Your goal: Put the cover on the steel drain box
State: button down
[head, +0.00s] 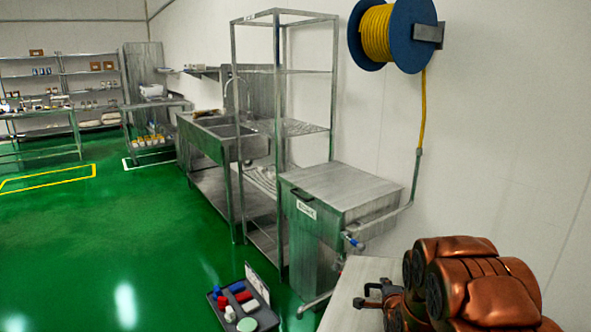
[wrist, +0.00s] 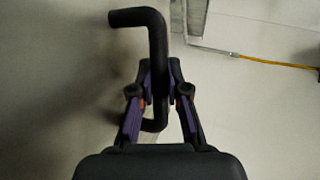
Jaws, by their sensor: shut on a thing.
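The steel drain box (head: 315,241) stands against the wall in the head view, with a flat grey top, a black handle and a small label at its front. From this angle I cannot tell whether the top is closed. My gripper (wrist: 160,98) is shut on a black bent handle (wrist: 157,45), whose upper end sticks out to the left. In the head view my gripper (head: 370,295) is right of and nearer than the box, over a pale flat panel (head: 348,285). The panel looks like the cover, partly hidden by my arm.
A pipe with a blue valve (head: 352,242) runs along the box's right side to a yellow hose reel (head: 388,34). A tall steel rack (head: 279,75) and sink (head: 222,130) stand left of the box. A dark tray (head: 262,313) of small items lies on the floor.

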jog(key=s+a+r+n+y+p, duration=0.1)
jog(key=a+r+p, duration=0.3)
jog(key=a+r, duration=0.4)
notch_tip(320, 180, up, 2)
jog(key=shift+s+a+r, duration=0.2)
jog(key=shift+s, duration=0.55)
dwell(0.7)
